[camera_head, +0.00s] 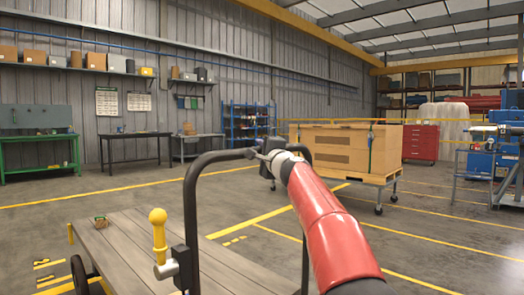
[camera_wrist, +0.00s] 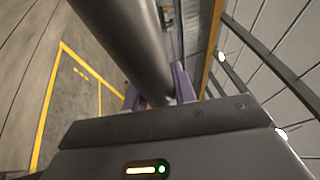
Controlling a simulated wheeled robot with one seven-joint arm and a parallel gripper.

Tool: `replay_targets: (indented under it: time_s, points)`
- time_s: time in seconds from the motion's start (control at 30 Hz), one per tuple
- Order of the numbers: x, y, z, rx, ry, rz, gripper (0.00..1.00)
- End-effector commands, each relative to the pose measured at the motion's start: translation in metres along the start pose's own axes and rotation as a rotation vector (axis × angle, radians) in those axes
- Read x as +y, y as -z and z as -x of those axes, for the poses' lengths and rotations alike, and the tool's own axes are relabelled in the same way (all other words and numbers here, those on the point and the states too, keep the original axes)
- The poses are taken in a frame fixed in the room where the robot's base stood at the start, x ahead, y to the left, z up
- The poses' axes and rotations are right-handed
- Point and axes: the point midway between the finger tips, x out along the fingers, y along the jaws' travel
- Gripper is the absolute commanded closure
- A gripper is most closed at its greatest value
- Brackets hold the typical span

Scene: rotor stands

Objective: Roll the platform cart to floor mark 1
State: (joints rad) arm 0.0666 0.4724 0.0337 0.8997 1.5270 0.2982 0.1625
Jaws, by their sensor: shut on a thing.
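The platform cart (camera_head: 150,245) has a grey plank deck in the lower left of the head view. Its dark tubular push handle (camera_head: 190,205) rises at the near end. My gripper (camera_head: 258,154) is at the top bar of this handle. In the wrist view, the fingers of my gripper (camera_wrist: 156,92) are on either side of the thick dark bar (camera_wrist: 130,40), shut on it. Yellow floor markings (camera_head: 235,240) lie beyond the cart, and others (camera_head: 45,266) lie to its left. I cannot read which one is mark 1.
A yellow-knobbed lever (camera_head: 158,235) stands by the handle. A wooden crate on a wheeled stand (camera_head: 343,150) is beyond my arm. Workbenches (camera_head: 40,140) line the back wall. Open floor lies between.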

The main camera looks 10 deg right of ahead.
Motion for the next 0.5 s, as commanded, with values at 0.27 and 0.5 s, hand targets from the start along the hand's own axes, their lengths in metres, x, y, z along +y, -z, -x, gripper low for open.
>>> replay_targets:
  time_s: [0.27,0.5]
  points:
    - [0.0011,0.0002,-0.0001,0.0,-0.002,0.0,0.51]
    - [0.0011,0.0005,0.0025,0.001,0.0,0.001,0.51]
